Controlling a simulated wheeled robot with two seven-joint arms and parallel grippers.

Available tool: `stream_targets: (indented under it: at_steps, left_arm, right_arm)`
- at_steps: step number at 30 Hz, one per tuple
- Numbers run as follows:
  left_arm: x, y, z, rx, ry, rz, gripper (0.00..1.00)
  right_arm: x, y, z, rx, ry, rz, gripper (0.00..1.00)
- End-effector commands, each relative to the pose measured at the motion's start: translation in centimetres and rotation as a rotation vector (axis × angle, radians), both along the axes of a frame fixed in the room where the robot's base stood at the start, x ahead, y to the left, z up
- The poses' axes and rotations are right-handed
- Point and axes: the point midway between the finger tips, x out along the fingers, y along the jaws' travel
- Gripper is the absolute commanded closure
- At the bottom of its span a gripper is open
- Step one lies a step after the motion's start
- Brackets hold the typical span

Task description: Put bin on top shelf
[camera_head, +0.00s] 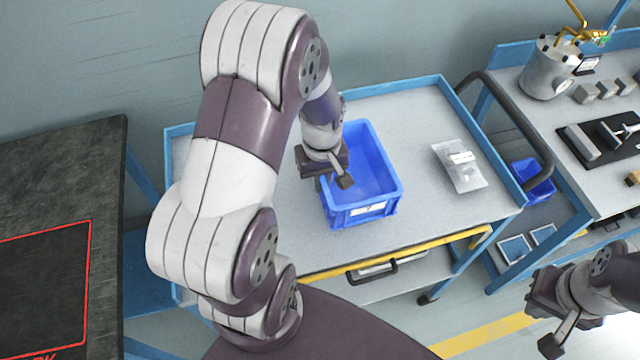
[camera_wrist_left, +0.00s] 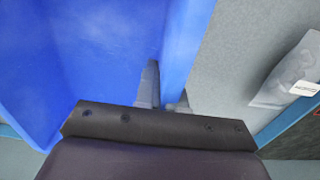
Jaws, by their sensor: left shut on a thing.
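A blue bin (camera_head: 362,212) with a white label on its front stands on the grey top shelf (camera_head: 420,120) of the blue-framed cart. My left gripper (camera_head: 340,176) reaches down at the bin's left side and is shut on its wall. In the left wrist view the bin wall (camera_wrist_left: 181,45) runs between the fingers (camera_wrist_left: 160,92), with the bin's inside to the left. The far finger is partly hidden. My right gripper (camera_head: 552,318) hangs at the lower right, away from the cart; its jaw opening is unclear.
A clear bag (camera_head: 460,165) lies right of the bin. A workbench with a metal canister (camera_head: 548,72) and another blue bin (camera_head: 533,178) below stands right. A dark table (camera_head: 60,180) stands left.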

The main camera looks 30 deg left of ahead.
Motion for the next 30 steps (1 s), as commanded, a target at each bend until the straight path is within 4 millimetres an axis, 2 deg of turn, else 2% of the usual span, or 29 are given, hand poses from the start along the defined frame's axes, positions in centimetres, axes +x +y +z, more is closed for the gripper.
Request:
stream_targets:
  at_steps: [3, 9, 20, 21, 23, 30]
  left_arm:
    - [-0.4, 0.8, -0.9, 0.000, 0.000, 0.001, 1.00]
    - [-0.5, 0.8, -4.3, 0.000, 0.001, -0.001, 1.00]
    - [-0.4, 0.8, -4.9, 0.000, -0.001, -0.001, 1.00]
    - [-0.4, 0.8, -4.9, 0.001, -0.001, -0.001, 0.85]
    - [-0.4, 0.8, -4.8, 0.001, -0.001, -0.001, 0.66]
    - [-0.4, 0.8, -4.8, 0.001, -0.001, -0.001, 0.66]
  right_arm:
    - [0.0, 0.0, 0.1, 0.000, 0.000, 0.000, 1.00]
    - [0.0, 0.0, 0.3, 0.000, 0.000, 0.000, 1.00]
    - [0.0, 0.0, 0.0, 0.000, 0.000, 0.000, 1.00]
    - [0.0, 0.0, 0.1, 0.000, 0.000, 0.000, 1.00]
    - [0.0, 0.0, 0.1, 0.000, 0.000, 0.000, 1.00]
    - [0.0, 0.0, 0.1, 0.000, 0.000, 0.000, 1.00]
